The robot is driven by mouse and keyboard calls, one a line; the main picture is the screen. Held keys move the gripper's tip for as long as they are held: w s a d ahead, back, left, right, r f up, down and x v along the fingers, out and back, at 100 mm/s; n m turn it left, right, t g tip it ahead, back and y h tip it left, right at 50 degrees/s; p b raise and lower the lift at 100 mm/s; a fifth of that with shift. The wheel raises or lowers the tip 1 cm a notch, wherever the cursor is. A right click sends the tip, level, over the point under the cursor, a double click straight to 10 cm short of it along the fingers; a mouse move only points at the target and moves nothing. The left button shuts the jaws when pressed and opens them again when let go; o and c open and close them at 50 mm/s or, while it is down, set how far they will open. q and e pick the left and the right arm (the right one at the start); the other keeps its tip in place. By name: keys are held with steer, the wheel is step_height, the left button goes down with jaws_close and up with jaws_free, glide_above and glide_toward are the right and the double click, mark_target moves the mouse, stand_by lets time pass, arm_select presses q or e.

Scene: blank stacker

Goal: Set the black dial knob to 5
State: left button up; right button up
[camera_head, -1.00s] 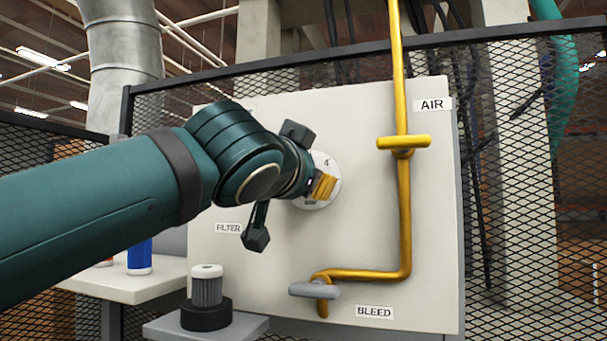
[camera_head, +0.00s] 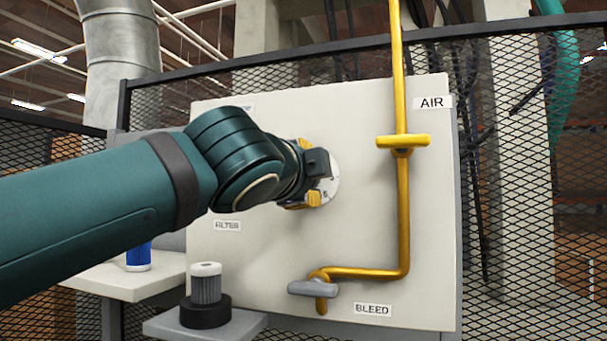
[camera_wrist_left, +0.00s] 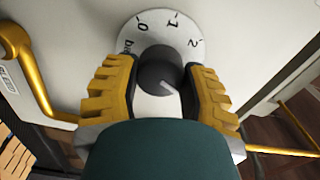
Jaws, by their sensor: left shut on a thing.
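The black dial knob (camera_wrist_left: 160,72) shows in the left wrist view, in the middle of a white round dial (camera_wrist_left: 190,32). The numbers 0, 1, 2 and part of "bar" are readable there.
The dial is on a pale panel (camera_head: 270,290). A yellow pipe with a yellow AIR handle (camera_head: 403,141) runs right of the dial. A grey BLEED handle (camera_head: 313,289) is lower down. A filter cartridge (camera_head: 206,285) stands on a shelf at lower left.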

arm_select(q)
steer(key=m, duration=0.6)
steer(key=shift+m, duration=0.3)
steer(key=m, duration=0.6)
steer(key=shift+f, duration=0.1)
stand_by(0.3)
steer(key=o, duration=1.2)
steer(key=v, duration=1.2)
